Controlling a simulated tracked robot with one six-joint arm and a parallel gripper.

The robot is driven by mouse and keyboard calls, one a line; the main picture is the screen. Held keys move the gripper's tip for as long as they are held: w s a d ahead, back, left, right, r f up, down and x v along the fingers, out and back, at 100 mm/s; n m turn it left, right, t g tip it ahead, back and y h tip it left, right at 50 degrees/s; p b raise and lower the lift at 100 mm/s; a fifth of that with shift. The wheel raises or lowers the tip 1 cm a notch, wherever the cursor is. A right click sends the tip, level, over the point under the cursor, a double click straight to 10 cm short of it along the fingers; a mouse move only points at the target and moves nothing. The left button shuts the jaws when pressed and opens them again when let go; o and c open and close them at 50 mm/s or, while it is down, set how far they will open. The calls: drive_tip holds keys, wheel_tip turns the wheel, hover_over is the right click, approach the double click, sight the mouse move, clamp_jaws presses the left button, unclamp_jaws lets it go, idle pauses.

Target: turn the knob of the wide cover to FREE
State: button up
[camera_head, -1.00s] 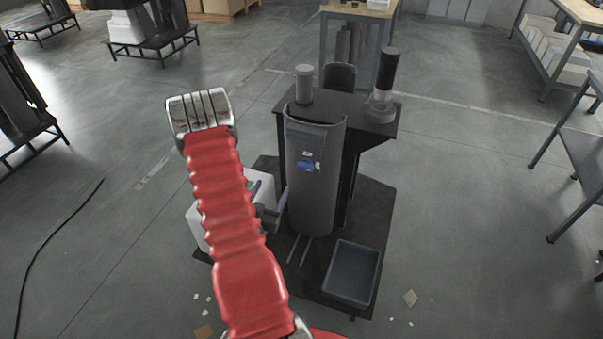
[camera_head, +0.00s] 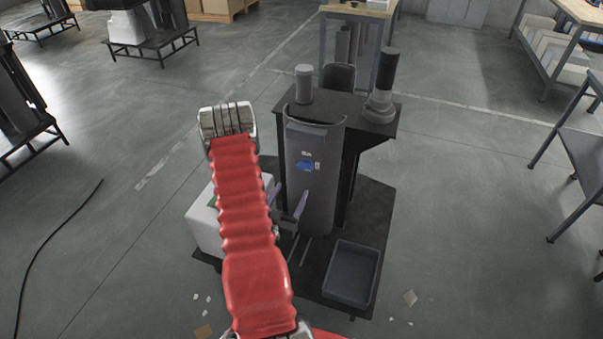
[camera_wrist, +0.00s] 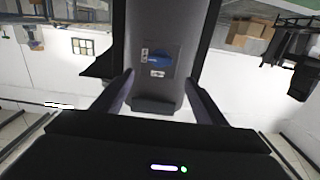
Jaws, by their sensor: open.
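The wide cover (camera_head: 318,200) is a tall dark grey curved panel on the front of the black stand. Its blue knob (camera_head: 305,166) sits on a small plate with white labels in the upper part of the cover. The knob also shows in the wrist view (camera_wrist: 159,59), lying roughly sideways; the label text is too small to read. My gripper (camera_head: 289,203) is open and empty, in front of the cover and below the knob. In the wrist view the two fingers (camera_wrist: 160,92) stand wide apart, with the knob beyond them. Neither finger touches the knob.
A blue-grey bin (camera_head: 351,273) sits on the base at the right. A white box (camera_head: 205,222) stands left, partly behind my arm. A light cylinder (camera_head: 304,84) and a dark column (camera_head: 384,85) stand on top. Open floor surrounds the stand.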

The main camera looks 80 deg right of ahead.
sight(303, 168)
drive_tip(key=d, duration=0.7)
drive_tip(key=s+d, duration=0.1)
drive_tip(key=d, duration=0.3)
drive_tip(key=shift+d, duration=0.25)
drive_tip(key=shift+c, duration=0.2)
